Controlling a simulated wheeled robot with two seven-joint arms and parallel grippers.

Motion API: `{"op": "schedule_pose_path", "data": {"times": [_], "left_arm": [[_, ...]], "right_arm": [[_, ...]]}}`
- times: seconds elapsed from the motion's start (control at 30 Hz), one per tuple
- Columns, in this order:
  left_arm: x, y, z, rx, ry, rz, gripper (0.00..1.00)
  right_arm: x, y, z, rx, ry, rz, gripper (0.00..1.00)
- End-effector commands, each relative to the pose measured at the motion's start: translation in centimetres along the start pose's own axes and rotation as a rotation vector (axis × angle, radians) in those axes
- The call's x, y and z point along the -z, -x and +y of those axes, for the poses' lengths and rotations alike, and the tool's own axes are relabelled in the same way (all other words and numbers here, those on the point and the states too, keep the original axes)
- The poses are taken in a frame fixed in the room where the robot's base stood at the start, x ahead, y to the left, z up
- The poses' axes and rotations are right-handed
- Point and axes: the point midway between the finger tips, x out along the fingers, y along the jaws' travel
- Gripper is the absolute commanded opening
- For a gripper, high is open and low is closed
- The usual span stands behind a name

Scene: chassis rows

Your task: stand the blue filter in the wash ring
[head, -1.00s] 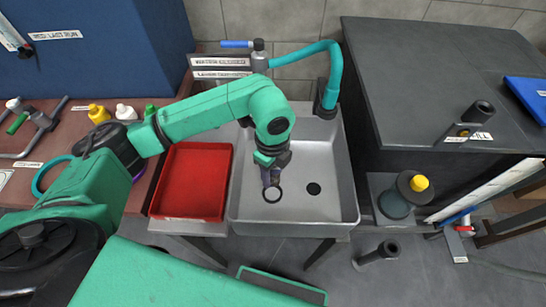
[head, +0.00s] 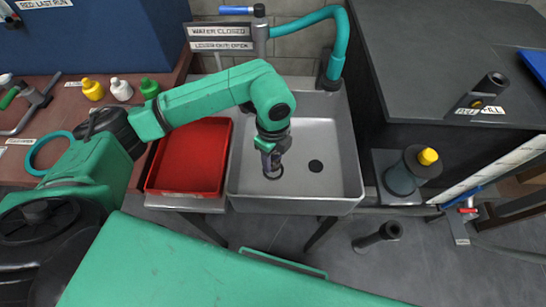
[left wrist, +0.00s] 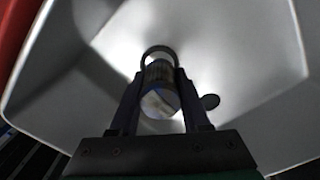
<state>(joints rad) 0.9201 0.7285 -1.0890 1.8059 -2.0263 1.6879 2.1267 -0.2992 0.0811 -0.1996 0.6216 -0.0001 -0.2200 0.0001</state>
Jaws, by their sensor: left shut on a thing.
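My left gripper (head: 271,163) points down over the grey sink, with its fingers shut on the blue filter. In the left wrist view the filter (left wrist: 159,88) is a short cylinder with a shiny, bluish end, held between the two dark fingers (left wrist: 160,105). The dark wash ring (head: 273,176) is in the sink, directly below the gripper and partly hidden by it. In the left wrist view the ring (left wrist: 158,50) shows just beyond the filter's far end. I cannot tell whether that end is inside the ring or above it. My right gripper is not in view.
The sink (head: 330,195) has a drain hole (head: 315,166) right of the ring. A red tray (head: 190,160) stands left of it, and a teal tap hose (head: 340,45) arches behind. A yellow-topped container (head: 405,175) stands to the right. The sink floor is otherwise clear.

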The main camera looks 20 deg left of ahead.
Motion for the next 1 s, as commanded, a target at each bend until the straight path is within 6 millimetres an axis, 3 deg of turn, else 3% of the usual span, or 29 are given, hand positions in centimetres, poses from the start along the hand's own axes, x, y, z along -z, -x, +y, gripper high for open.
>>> {"op": "schedule_pose_path", "data": {"times": [0.47,1.0], "left_arm": [[0.0,0.0,0.1,0.000,0.000,0.000,0.00],[0.0,-1.7,0.1,0.000,0.000,0.000,0.00]], "right_arm": [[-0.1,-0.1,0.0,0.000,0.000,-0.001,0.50],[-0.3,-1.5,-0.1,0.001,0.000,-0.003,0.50]]}}
